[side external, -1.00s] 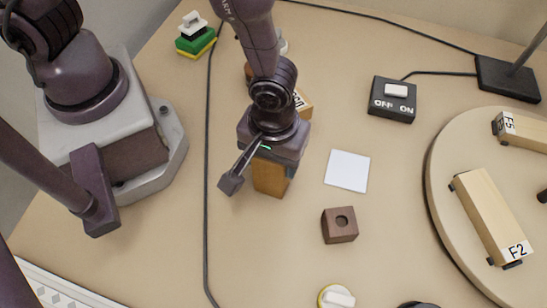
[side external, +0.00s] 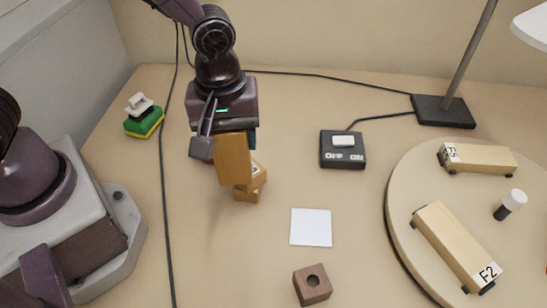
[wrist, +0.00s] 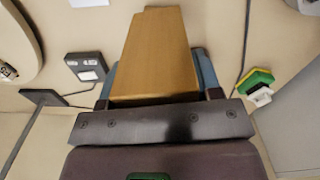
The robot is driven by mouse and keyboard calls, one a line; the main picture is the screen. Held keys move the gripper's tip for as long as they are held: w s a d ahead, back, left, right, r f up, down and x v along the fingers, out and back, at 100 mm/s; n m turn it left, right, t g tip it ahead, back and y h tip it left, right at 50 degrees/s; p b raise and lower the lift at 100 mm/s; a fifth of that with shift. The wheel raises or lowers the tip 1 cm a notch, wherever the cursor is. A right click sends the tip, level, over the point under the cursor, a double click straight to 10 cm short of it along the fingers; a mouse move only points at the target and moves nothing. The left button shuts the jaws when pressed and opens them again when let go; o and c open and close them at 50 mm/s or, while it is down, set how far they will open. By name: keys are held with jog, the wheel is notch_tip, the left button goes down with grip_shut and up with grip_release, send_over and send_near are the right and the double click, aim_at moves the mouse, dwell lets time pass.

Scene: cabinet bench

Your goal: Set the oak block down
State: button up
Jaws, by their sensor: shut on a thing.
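The oak block (side external: 233,160) is an upright, plain orange-brown block between the jaws of my gripper (side external: 232,134). In the wrist view the oak block (wrist: 155,55) fills the space between the blue-grey fingers of my gripper (wrist: 155,84), which are shut on it. In the side view the block seems to hang above the bench, but its height is hard to judge. It partly hides a labelled wooden block (side external: 258,174) and a smaller wooden piece (side external: 247,195) just below it. I cannot tell whether it touches them.
A white square (side external: 311,227) lies flat on the bench, with a dark brown holed cube (side external: 312,284) in front. A switch box (side external: 342,150) and a round board (side external: 400,215) with labelled blocks are to the right. A green-yellow sponge (side external: 144,118) and a cable (side external: 166,200) are left.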

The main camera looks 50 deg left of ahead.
jog(key=w+a+r+m, duration=0.2)
jog(key=w+a, duration=0.1)
jog(key=a, duration=0.5)
jog(key=shift+w+d+f, duration=0.25)
jog(key=shift+w+f, duration=1.95)
jog(key=shift+w, duration=0.1)
jog(key=shift+w+d+f, duration=0.3)
jog(key=shift+w+f, duration=1.85)
jog(key=shift+w, duration=0.1)
jog(key=shift+w+d+f, duration=0.25)
jog(key=shift+w+f, duration=1.95)
jog(key=shift+w, duration=0.1)
jog(key=shift+f, duration=0.1)
jog(key=o, duration=1.1)
